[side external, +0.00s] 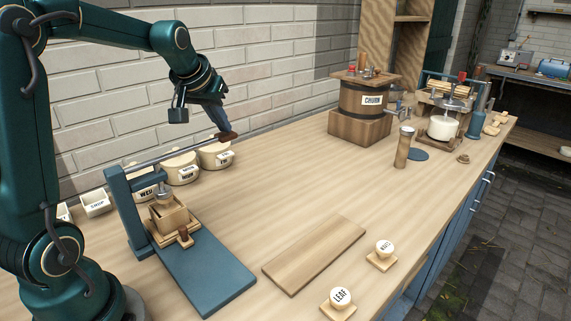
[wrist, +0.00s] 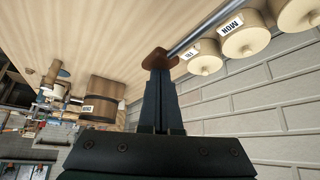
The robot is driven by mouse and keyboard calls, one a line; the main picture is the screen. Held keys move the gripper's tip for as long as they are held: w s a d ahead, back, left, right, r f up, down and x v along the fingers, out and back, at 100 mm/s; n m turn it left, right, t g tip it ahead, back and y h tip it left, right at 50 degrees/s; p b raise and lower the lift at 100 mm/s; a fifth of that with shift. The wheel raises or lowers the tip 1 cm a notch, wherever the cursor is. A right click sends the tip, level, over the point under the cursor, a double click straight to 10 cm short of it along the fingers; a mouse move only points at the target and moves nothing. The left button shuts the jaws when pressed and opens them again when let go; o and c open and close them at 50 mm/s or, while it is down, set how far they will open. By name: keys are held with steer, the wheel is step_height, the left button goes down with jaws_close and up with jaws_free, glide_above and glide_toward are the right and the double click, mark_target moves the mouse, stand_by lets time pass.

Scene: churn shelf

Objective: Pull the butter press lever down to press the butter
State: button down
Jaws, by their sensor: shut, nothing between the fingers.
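The butter press stands at the left of the bench in the side external view, with a blue upright frame (side external: 125,208) on a blue base (side external: 212,279). Its metal lever (side external: 168,154) runs from the frame toward the upper right and ends in a brown handle (side external: 227,137). The handle also shows in the wrist view (wrist: 158,57). A wooden box (side external: 170,218) sits under the press plunger. My gripper (side external: 222,130) is shut, with its fingertips at the brown handle. Whether they touch it or sit just above it, I cannot tell. The lever looks raised, nearly level.
Lidded crocks (side external: 181,167) stand behind the lever, near the brick wall. A wooden board (side external: 314,254) and two stamps, LEAF (side external: 340,299) and another (side external: 384,252), lie in front. The CHURN barrel (side external: 364,100) is farther back. The bench between is clear.

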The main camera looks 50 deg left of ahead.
mark_target(222, 136)
steer(key=shift+s+d+f, duration=0.1)
steer(key=shift+f, duration=1.6)
stand_by(4.2)
steer(key=shift+r, duration=2.15)
step_height(222, 136, up, 8)
